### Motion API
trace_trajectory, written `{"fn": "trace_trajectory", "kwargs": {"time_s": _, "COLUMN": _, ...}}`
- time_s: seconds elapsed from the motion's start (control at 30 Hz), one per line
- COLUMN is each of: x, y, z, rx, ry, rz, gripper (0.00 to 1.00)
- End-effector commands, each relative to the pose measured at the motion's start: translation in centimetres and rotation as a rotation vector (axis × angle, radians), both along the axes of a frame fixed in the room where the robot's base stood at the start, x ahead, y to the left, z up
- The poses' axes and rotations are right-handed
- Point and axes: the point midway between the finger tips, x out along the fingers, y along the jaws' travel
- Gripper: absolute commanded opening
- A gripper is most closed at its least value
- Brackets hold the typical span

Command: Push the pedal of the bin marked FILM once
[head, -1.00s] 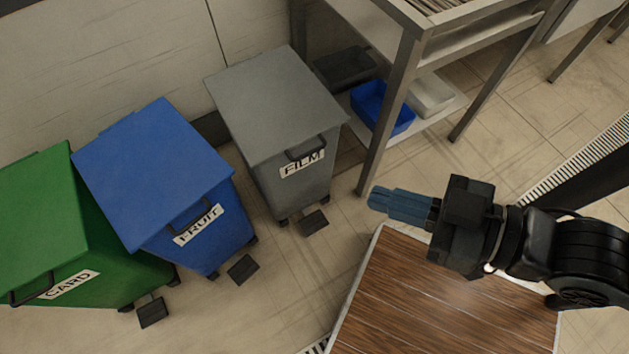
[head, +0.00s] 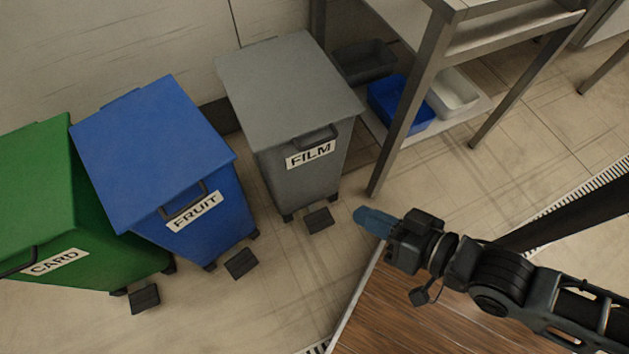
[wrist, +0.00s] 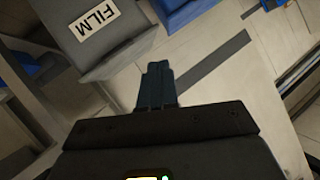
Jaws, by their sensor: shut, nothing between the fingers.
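The grey bin marked FILM (head: 298,170) stands against the wall with its lid down, right of the blue bin. Its black pedal (head: 319,220) sticks out low at the front, just above the floor. My gripper (head: 360,216) is shut and empty, with blue fingers pointing left toward the pedal, a short way to its right in the picture. In the wrist view the shut fingers (wrist: 157,72) show at the middle, and the FILM label (wrist: 96,27) is at the top left. The pedal cannot be made out in the wrist view.
The blue FRUIT bin (head: 150,150) with its pedal (head: 241,263) and the green CARD bin (head: 40,190) with its pedal (head: 144,299) stand to the left. A metal table's leg (head: 405,115) rises just right of the FILM bin. Floor before the bins is clear.

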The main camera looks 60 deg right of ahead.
Motion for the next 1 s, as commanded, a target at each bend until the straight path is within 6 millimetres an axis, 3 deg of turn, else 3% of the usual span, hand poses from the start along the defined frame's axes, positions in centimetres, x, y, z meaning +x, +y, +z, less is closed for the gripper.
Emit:
{"fn": "trace_trajectory", "kwargs": {"time_s": 0.03, "x": 1.0, "y": -0.5, "z": -4.4, "rx": 0.074, "ry": 0.006, "rz": -0.054, "gripper": 0.0}}
{"fn": "trace_trajectory", "kwargs": {"time_s": 0.1, "x": 2.0, "y": -1.1, "z": -8.7, "rx": 0.186, "ry": 0.018, "rz": -0.13, "gripper": 0.0}}
{"fn": "trace_trajectory", "kwargs": {"time_s": 0.47, "x": 9.2, "y": -5.8, "z": -30.1, "rx": 0.788, "ry": 0.024, "rz": -0.573, "gripper": 0.0}}
{"fn": "trace_trajectory", "kwargs": {"time_s": 0.7, "x": 15.2, "y": -11.0, "z": -42.9, "rx": 1.224, "ry": -0.034, "rz": -0.923, "gripper": 0.0}}
{"fn": "trace_trajectory", "kwargs": {"time_s": 0.83, "x": 18.0, "y": -14.0, "z": -47.8, "rx": 1.433, "ry": -0.081, "rz": -1.096, "gripper": 0.0}}
{"fn": "trace_trajectory", "kwargs": {"time_s": 1.0, "x": 19.7, "y": -16.0, "z": -50.4, "rx": 1.579, "ry": -0.118, "rz": -1.218, "gripper": 0.0}}
